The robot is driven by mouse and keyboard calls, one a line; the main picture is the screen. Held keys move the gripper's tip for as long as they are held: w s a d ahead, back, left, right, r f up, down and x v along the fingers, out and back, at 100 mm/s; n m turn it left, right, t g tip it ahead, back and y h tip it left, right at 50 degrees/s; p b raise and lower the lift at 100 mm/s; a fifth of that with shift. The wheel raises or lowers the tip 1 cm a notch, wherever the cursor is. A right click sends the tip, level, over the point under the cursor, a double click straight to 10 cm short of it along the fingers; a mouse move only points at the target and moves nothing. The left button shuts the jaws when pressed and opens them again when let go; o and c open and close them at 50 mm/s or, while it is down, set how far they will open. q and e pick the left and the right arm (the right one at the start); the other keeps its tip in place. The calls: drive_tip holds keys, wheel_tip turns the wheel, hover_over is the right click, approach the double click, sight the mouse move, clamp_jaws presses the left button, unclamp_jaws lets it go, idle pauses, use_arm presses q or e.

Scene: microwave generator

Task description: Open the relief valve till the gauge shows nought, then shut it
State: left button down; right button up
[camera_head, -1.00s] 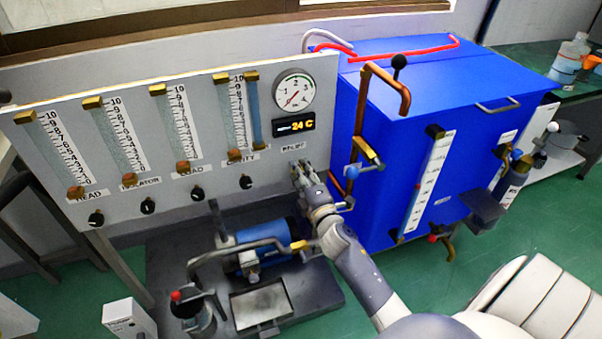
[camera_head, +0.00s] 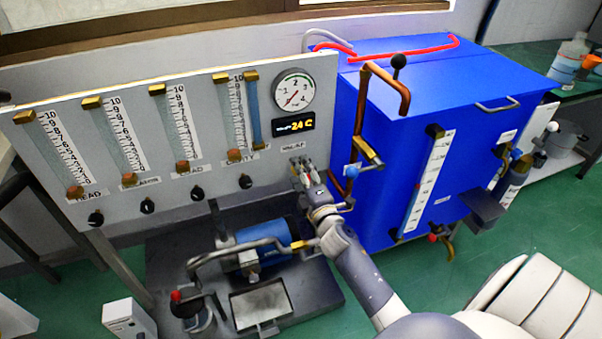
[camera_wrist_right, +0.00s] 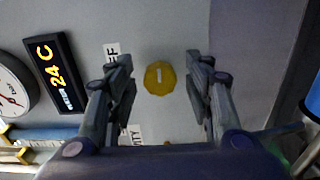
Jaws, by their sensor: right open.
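The relief valve's knob shows as a yellow, faceted knob (camera_wrist_right: 159,78) with a pale slot on the grey panel (camera_wrist_right: 180,25) in the right wrist view. My right gripper (camera_wrist_right: 158,62) is open, with its fingers on either side of the knob in that picture; I cannot tell whether they touch it. In the head view my right gripper (camera_head: 304,168) is at the panel's lower right and hides the knob. The round gauge (camera_head: 293,90) is above it; its red needle points to the lower left, and the exact reading is too small to tell. My left gripper is not in view.
A display reading 24 C (camera_head: 295,123) sits under the gauge. Several sight tubes and black knobs (camera_head: 197,193) line the panel to the left. A blue cabinet (camera_head: 400,130) with copper pipe (camera_head: 361,110) stands close right. A blue pump (camera_head: 268,237) is below.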

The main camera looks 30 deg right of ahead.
drive_tip(key=v, duration=1.2)
idle(0.3)
